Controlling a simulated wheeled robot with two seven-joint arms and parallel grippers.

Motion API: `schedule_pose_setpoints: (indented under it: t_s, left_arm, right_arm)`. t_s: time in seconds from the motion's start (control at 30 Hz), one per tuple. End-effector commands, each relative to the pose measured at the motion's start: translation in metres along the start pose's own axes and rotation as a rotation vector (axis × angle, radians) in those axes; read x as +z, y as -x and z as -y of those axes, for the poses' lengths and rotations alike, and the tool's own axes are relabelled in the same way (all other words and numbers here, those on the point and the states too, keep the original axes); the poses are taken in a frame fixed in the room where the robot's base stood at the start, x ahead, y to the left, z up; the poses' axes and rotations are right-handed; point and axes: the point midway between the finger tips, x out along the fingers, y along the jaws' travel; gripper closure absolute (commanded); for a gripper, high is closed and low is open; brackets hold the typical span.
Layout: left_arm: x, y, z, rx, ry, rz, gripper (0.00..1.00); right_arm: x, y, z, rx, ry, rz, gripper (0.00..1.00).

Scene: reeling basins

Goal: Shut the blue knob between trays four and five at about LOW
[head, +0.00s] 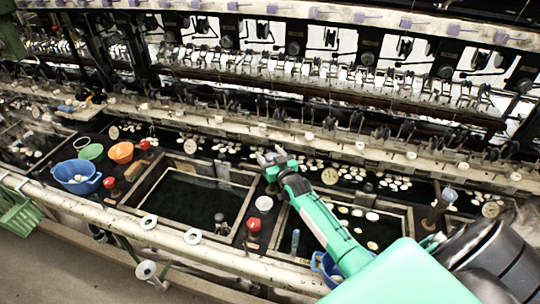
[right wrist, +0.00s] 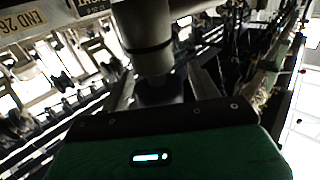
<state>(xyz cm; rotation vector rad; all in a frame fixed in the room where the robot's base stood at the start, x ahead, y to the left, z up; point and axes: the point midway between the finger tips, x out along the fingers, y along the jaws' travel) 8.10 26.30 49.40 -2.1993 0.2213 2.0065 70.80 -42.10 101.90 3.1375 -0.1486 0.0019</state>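A pale blue knob (head: 449,195) tops a short grey post at the right of the head view, beside the far end of the right-hand basin. My right arm reaches in from the lower right. My right gripper (head: 272,157) is over the ledge between the two dark basins, well to the left of that knob. My left gripper is not in view.
The middle basin (head: 185,200) and right basin (head: 355,222) hold dark water; my arm crosses the right one. Red knobs (head: 253,224) stand on the ledges. Blue (head: 78,175), green and orange bowls are at left. A pale rail (head: 150,228) runs in front.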

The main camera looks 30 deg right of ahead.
Motion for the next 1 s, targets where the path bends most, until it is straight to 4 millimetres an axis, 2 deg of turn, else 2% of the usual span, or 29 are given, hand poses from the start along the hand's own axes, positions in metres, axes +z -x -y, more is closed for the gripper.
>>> schedule_pose_setpoints:
  t_s: [0.23, 0.37, 0.47, 1.0]
  left_arm:
    - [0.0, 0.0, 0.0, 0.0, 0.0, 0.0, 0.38]
    - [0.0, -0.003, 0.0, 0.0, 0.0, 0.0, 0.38]
    - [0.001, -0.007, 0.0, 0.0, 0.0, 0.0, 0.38]
    - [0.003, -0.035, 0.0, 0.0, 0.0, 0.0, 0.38]
  right_arm:
    - [0.001, 0.001, 0.0, -0.001, -0.001, 0.001, 0.38]
    - [0.003, 0.009, 0.001, -0.002, -0.001, 0.002, 0.38]
    - [0.004, 0.021, 0.001, -0.001, -0.001, 0.003, 0.38]
    - [0.003, 0.116, 0.0, 0.0, 0.001, 0.002, 0.38]
